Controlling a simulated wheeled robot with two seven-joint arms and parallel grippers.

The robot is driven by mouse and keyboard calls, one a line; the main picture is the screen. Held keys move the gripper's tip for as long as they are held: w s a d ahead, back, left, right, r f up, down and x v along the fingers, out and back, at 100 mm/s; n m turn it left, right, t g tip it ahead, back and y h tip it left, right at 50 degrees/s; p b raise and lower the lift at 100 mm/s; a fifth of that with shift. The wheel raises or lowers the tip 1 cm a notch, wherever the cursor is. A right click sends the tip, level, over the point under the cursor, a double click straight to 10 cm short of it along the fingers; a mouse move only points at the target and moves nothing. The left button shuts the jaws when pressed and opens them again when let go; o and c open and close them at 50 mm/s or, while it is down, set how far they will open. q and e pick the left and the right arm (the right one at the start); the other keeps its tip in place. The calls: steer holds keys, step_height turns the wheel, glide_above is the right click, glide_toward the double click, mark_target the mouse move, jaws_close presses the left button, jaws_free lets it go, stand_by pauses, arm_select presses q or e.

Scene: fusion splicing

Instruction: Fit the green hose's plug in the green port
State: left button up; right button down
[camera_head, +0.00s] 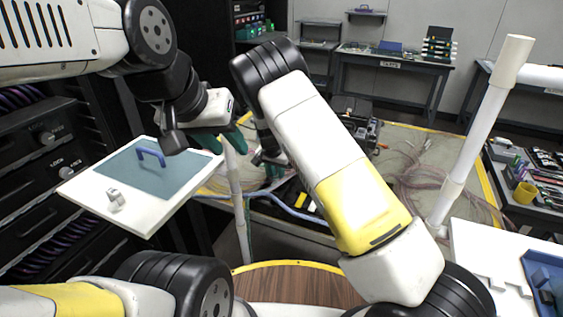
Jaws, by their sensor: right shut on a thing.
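My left gripper (219,139) hangs at the upper right edge of a white panel, its two green-tipped fingers apart, with nothing visible between them. My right gripper (270,168) is to its right, beyond my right forearm, pointing down above the floor area. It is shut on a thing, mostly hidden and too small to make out. I cannot make out a green hose, its plug or a green port.
The white panel (84,195) has a grey-blue face, a blue handle (150,153) and a small white clip (115,199). A dark rack (40,150) stands at left. White posts (478,130) stand at right, near a tool table (535,172). Cables lie behind.

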steer(key=shift+f, duration=0.55)
stand_by(0.5)
steer(key=c, duration=1.2)
jaws_free()
steer(key=shift+s, duration=0.1)
steer(key=shift+c, duration=0.2)
steer(key=shift+f, duration=0.1)
